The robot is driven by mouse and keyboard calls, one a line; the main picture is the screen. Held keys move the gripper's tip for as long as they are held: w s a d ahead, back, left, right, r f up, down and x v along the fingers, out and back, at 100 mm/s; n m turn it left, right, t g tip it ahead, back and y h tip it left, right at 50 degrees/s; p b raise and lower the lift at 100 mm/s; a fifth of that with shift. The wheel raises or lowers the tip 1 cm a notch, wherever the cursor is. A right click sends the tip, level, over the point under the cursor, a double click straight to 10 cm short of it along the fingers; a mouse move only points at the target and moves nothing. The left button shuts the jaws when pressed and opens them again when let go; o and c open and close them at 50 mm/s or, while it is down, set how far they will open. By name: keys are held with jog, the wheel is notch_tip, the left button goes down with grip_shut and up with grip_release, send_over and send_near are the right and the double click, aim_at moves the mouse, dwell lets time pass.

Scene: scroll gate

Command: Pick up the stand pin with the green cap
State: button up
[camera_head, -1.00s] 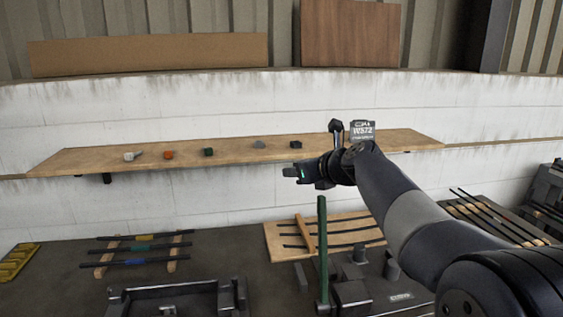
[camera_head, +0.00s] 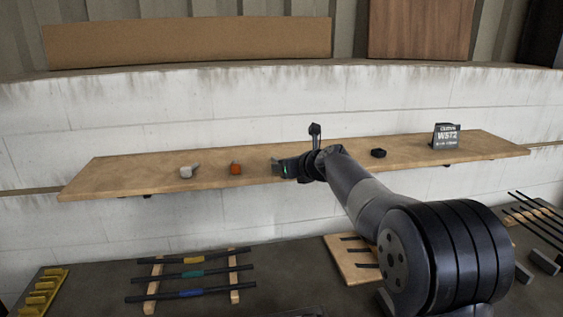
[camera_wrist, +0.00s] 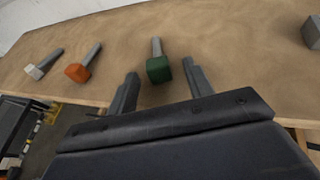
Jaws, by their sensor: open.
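The stand pin with the green cap (camera_wrist: 158,69) lies on the wooden shelf (camera_wrist: 215,35) in the wrist view, its grey shank pointing away from my gripper. My gripper (camera_wrist: 160,82) is open. Its two fingers stand to the left and right of the green cap, with a gap on each side. In the head view my gripper (camera_head: 277,168) is over the middle of the shelf (camera_head: 110,178), and the green-capped pin is hidden behind it.
An orange-capped pin (camera_wrist: 78,72) and a white-capped pin (camera_wrist: 36,71) lie to the left. A grey block (camera_wrist: 312,32) is at the right. A dark piece (camera_head: 378,153) and a W572 sign (camera_head: 446,136) stand farther right. Racks with rods (camera_head: 190,274) are below.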

grip_shut()
dwell(0.5)
jog(key=shift+r, duration=0.1)
